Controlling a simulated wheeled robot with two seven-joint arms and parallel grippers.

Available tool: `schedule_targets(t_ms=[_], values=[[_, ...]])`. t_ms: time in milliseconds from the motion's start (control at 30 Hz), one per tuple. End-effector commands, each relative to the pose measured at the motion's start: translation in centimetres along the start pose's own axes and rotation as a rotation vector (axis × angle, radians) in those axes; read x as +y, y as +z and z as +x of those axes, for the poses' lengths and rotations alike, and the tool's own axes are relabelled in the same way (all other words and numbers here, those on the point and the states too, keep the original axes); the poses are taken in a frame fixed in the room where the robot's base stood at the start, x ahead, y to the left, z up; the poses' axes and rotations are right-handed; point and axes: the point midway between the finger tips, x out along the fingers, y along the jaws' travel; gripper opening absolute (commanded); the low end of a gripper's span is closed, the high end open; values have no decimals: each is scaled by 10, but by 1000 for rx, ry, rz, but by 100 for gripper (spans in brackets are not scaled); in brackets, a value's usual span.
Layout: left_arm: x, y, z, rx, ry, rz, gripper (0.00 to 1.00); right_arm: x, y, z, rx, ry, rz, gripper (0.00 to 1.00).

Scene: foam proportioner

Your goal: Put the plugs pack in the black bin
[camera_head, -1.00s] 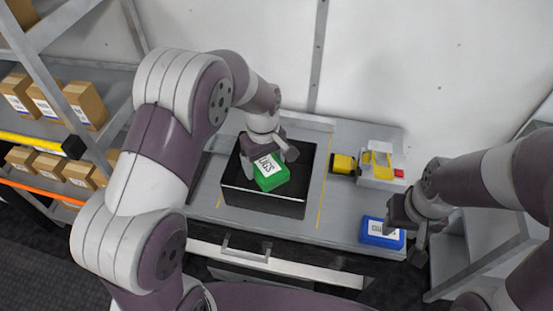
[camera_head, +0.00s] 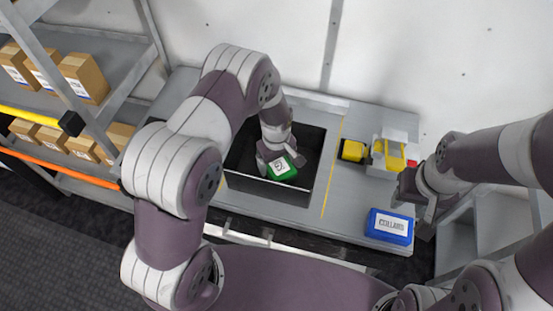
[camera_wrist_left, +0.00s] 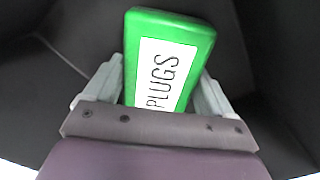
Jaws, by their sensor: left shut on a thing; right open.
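The plugs pack (camera_head: 283,169) is a green box with a white label. In the left wrist view the pack (camera_wrist_left: 170,60) shows the word PLUGS and sits between the two fingers. My left gripper (camera_head: 279,160) is shut on it, inside the black bin (camera_head: 312,180), below the rim level. Whether the pack touches the bin floor cannot be told. The bin is an open black box on the grey worktop. My right gripper (camera_head: 415,195) is open and empty, close above and beside the blue pack at the right.
The blue pack (camera_head: 390,226), labelled COLLARS, lies at the worktop's right front. A yellow and white device (camera_head: 388,155) stands behind it. Shelves with several cardboard boxes (camera_head: 84,77) are at the left. The worktop between bin and blue pack is clear.

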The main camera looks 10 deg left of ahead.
Motion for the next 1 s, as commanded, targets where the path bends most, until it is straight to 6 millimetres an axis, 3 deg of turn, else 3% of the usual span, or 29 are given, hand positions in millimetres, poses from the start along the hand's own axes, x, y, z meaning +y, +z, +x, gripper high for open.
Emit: schedule_targets(t_ms=[233, 267, 300, 500, 667, 1000], values=[[0, 0, 5, 0, 0, 0, 48, 0, 1, 4, 0, 0, 0, 43], [0, 0, 4, 0, -1, 0, 94, 0, 0, 3, 0, 0, 0, 43], [0, 0, 3, 0, -1, 0, 100, 0, 0, 3, 0, 0, 0, 43], [0, 0, 2, 0, -1, 0, 100, 0, 0, 2, 0, 0, 0, 43], [0, 0, -11, 1, 1, 0, 100, 0, 0, 4, 0, 0, 0, 43], [1, 0, -91, 2, 3, 0, 100, 0, 3, 22, 0, 0, 0, 43]])
